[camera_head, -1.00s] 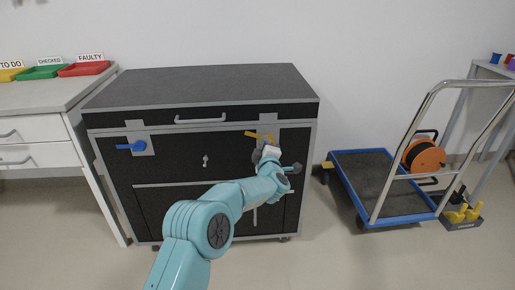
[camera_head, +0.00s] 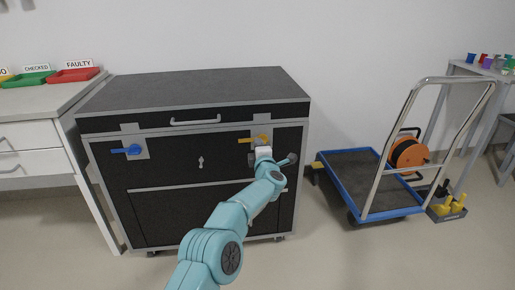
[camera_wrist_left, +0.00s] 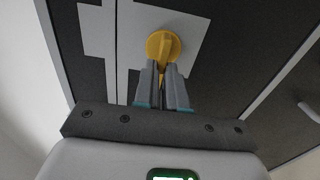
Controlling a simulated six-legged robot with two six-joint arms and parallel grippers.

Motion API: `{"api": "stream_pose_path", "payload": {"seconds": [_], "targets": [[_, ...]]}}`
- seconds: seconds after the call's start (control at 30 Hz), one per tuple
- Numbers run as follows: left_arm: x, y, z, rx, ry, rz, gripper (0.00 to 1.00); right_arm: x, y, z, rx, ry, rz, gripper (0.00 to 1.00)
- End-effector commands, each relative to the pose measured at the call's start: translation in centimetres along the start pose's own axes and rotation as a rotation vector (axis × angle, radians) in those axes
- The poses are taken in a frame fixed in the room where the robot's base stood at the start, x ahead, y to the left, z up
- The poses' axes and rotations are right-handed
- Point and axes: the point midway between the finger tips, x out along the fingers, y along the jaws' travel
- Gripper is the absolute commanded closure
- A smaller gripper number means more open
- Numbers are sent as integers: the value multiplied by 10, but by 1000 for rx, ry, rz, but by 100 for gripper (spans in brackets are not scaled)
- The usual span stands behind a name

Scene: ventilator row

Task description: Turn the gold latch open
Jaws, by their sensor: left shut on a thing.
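The gold latch (camera_head: 252,140) is on a grey plate at the upper right of the black cabinet's front (camera_head: 165,172). In the head view its lever lies roughly level, pointing left. In the left wrist view the latch (camera_wrist_left: 163,43) has a round gold hub, and its lever runs down between the fingers. My left gripper (camera_head: 262,149) is at the latch's right part, and its fingers (camera_wrist_left: 162,72) are shut on the lever. The fingers hide part of the lever. My right gripper is not in view.
A blue latch (camera_head: 127,150) sits at the cabinet's upper left. A grey handle (camera_head: 195,122) and a small keyhole fitting (camera_head: 200,162) are on the front. A white drawer unit (camera_head: 30,145) stands left.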

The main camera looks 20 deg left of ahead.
Motion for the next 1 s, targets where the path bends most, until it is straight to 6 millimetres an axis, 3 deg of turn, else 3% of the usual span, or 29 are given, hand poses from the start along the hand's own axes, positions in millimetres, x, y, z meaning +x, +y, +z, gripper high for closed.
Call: {"api": "stream_pose_path", "payload": {"seconds": [0.37, 0.4, 0.43, 0.47, 0.8, 1.0], "targets": [[0, 3, -2, -5, -3, 3, 100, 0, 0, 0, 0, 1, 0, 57], [-1, 3, -2, -6, -3, 3, 76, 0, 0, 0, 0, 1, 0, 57], [-1, 3, -2, -6, -3, 3, 67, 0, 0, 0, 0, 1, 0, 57], [-1, 3, -2, -6, -3, 3, 64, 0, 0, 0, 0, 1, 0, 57], [-3, 2, -3, -4, -2, 1, 64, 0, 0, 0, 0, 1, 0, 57], [-17, 2, -2, -3, -2, -1, 64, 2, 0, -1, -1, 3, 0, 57]]}}
